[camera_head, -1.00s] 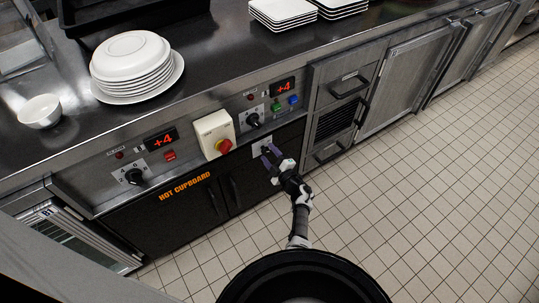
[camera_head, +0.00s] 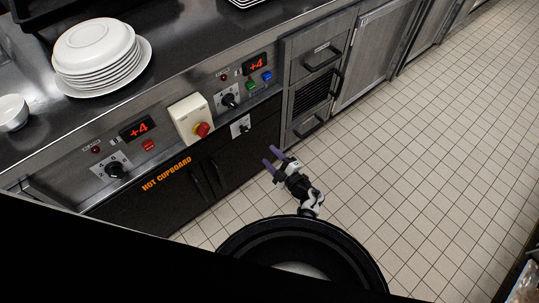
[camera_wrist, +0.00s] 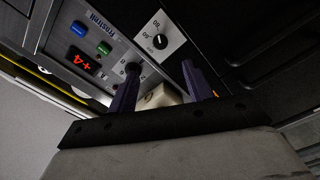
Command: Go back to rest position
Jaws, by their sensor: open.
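My gripper (camera_head: 271,158) shows in the head view with its two purple fingers apart and nothing between them. It is in front of the dark hot cupboard (camera_head: 152,200), clear of the panel. A small knob on a pale plate (camera_head: 241,127) is up and left of the fingertips, apart from them. In the wrist view my gripper (camera_wrist: 160,82) is open, with a knob on a white dial plate (camera_wrist: 160,38) beyond the fingers. The arm reaches out from my round black base.
White plates (camera_head: 98,55) are stacked on the steel counter (camera_head: 180,60), with a bowl (camera_head: 12,112) at left. A red switch (camera_head: 202,130) sticks out on the panel. Drawers (camera_head: 318,65) stand to the right. The tiled floor (camera_head: 420,150) is clear.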

